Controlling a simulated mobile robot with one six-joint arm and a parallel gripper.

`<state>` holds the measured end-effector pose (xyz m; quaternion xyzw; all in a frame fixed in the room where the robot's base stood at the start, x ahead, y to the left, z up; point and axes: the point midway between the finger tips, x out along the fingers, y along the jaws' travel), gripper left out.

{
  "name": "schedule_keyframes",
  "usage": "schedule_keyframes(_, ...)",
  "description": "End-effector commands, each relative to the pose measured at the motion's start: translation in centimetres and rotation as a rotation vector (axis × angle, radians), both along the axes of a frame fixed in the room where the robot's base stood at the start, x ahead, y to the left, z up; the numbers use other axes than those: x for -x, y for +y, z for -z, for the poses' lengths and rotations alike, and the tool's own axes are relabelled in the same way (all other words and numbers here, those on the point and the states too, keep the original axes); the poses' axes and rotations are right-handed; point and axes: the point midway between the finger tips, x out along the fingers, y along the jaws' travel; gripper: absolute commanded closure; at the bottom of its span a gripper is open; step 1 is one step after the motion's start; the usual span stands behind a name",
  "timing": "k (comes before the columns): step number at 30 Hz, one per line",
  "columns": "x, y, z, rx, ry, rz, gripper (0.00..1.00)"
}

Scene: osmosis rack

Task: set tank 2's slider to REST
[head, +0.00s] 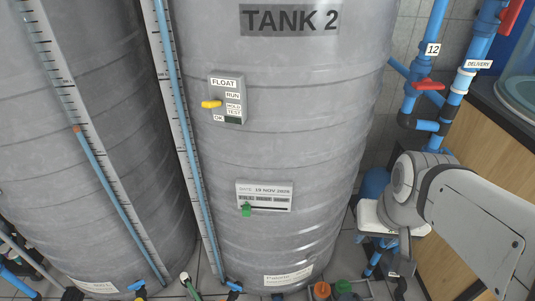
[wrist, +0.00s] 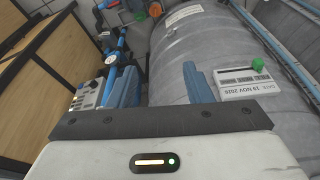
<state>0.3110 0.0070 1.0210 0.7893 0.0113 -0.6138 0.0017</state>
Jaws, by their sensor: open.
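Tank 2 (head: 290,140) is a large grey ribbed cylinder in the middle of the head view; its side also fills the right of the wrist view (wrist: 180,60). A FLOAT box (head: 228,97) on its front has a yellow knob (head: 211,104) at its left, near RUN, HOLD, TEST and OK labels. Below it is a white date plate (head: 275,193) with a green knob (head: 246,210) at its lower left. The wrist view shows this plate (wrist: 240,86) and green knob (wrist: 258,65) right of my open, empty gripper (wrist: 160,82). I read no REST mark.
Blue pipes with red handles (head: 428,85) and a wooden cabinet (head: 470,150) stand right of the tank. Another grey tank (head: 90,110) and sight tubes with scales (head: 180,120) are at the left. Pipe fittings (head: 322,290) lie low in front.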

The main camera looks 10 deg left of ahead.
Motion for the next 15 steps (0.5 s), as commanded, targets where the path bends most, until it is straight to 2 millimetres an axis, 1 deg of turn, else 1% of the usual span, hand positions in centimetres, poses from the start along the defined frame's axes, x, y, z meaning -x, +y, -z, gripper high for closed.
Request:
schedule_keyframes(1, -0.9, 1.2, 1.3, -0.016, -0.026, -0.027, 0.55)
schedule_keyframes(2, -1.6, 2.2, 2.0, -0.029, -0.05, -0.046, 0.55)
schedule_keyframes(5, -4.8, 5.9, 4.7, -0.093, -0.164, -0.111, 0.55)
schedule_keyframes(6, -6.2, 7.8, 5.9, -0.124, -0.221, -0.136, 0.55)
schedule_keyframes(8, -8.3, 10.7, 7.6, -0.17, -0.314, -0.169, 0.55)
schedule_keyframes(9, -9.5, 12.7, 8.7, -0.199, -0.376, -0.185, 0.55)
schedule_keyframes(11, -11.2, 15.5, 10.1, -0.236, -0.468, -0.2, 0.55)
schedule_keyframes(12, -12.1, 17.3, 11.0, -0.256, -0.528, -0.205, 0.55)
schedule_keyframes(15, -13.7, 21.1, 13.4, -0.281, -0.673, -0.201, 0.55)
